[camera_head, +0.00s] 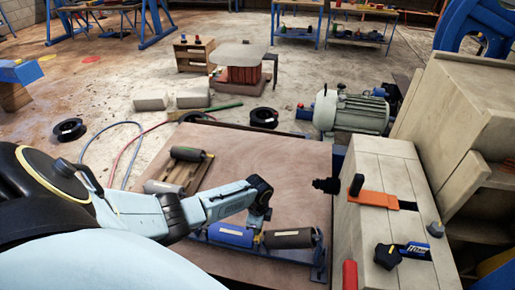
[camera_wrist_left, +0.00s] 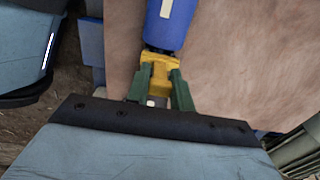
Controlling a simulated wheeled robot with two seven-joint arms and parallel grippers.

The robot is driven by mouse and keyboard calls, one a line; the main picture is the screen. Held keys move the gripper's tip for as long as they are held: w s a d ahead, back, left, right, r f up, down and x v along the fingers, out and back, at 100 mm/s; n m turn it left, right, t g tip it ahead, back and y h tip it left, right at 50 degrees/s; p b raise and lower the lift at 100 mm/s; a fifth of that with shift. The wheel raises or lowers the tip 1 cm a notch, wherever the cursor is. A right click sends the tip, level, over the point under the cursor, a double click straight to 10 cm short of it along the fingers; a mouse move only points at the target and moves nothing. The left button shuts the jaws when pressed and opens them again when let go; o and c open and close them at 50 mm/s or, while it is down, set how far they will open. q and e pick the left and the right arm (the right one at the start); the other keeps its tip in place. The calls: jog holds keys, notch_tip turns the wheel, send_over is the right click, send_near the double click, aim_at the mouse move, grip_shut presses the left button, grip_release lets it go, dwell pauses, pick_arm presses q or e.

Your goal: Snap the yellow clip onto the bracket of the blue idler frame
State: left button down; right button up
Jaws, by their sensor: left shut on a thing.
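My left gripper (camera_head: 260,226) reaches down over the blue idler frame (camera_head: 318,262) on the table. In the left wrist view its green fingers (camera_wrist_left: 157,88) are shut on the yellow clip (camera_wrist_left: 159,70). The clip lies right at the end of the blue roller (camera_wrist_left: 170,22); I cannot tell whether it is seated on a bracket. In the head view the blue roller (camera_head: 231,236) and a dark roller (camera_head: 290,238) lie in line in the frame, with the gripper over the gap between them. The bracket is mostly hidden. My right gripper is not in view.
A dark roller (camera_head: 190,154) lies on a wooden pallet towards the back of the brown tabletop (camera_head: 285,165). A pale block-like machine (camera_head: 370,235) with an orange clamp (camera_head: 373,198) stands to the right. The tabletop's middle is clear.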

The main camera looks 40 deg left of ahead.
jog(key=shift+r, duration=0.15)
pick_arm(q)
jog(key=shift+f+b, duration=0.85)
jog(key=shift+f, duration=0.25)
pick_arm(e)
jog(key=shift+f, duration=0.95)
pick_arm(q)
jog(key=c, duration=1.1)
grip_release()
jog(key=shift+c, duration=0.2)
notch_tip(320, 180, up, 3)
jog(key=shift+p, duration=0.95)
notch_tip(320, 180, up, 4)
jog(key=shift+f+p, duration=0.1)
jog(key=shift+p, duration=0.9)
jog(key=shift+r, duration=0.4)
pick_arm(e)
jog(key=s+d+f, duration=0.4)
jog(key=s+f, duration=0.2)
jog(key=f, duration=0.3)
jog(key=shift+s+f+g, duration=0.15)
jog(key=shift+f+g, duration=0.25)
